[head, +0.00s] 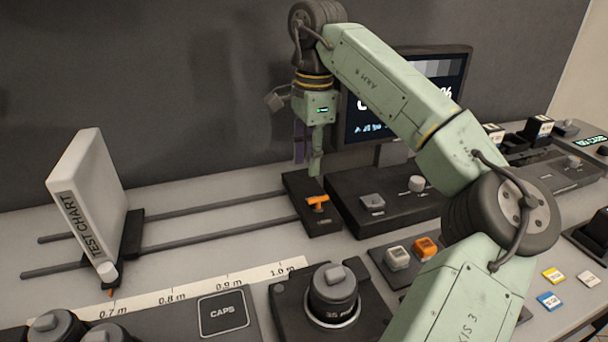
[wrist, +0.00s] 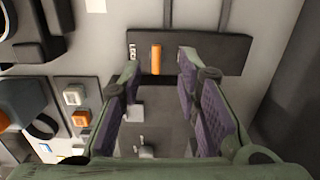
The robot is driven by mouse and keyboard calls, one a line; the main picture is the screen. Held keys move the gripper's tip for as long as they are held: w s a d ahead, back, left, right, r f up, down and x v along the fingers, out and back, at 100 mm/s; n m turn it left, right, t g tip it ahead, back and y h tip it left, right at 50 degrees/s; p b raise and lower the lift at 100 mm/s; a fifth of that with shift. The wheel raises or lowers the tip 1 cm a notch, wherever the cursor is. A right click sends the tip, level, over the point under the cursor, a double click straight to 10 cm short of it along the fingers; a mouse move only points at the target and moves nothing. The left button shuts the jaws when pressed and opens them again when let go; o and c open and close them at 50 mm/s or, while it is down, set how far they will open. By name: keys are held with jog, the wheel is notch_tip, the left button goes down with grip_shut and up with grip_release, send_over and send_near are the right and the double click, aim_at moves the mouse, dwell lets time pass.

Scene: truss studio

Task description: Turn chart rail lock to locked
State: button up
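The chart rail lock is an orange lever (head: 318,202) on a dark end block (head: 326,226) at the right end of two rails. In the wrist view the orange lever (wrist: 156,60) lies roughly in line with the rails, with small white marks beside it on the block (wrist: 215,62). My gripper (head: 308,160) points down above the block in the head view. In the wrist view my gripper (wrist: 159,66) is open, its purple-padded fingers apart with the lever showing between their tips. Nothing is held. Contact with the lever cannot be made out.
A white test chart (head: 88,200) stands on a carriage on the rails (head: 215,208) at left. A monitor (head: 440,75) stands behind my arm. A dark console (head: 365,220) with switches adjoins the block at right. A dial unit (head: 333,295) stands in front.

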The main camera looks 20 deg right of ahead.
aim_at(318, 203)
jog(key=f, duration=0.3)
jog(key=d+f+p, duration=0.1)
jog(key=f, duration=0.2)
jog(key=d+f+p, duration=0.1)
jog(key=f, duration=0.3)
jog(key=shift+s+f, duration=0.1)
jog(key=shift+s, duration=0.05)
grip_shut()
dwell(0.4)
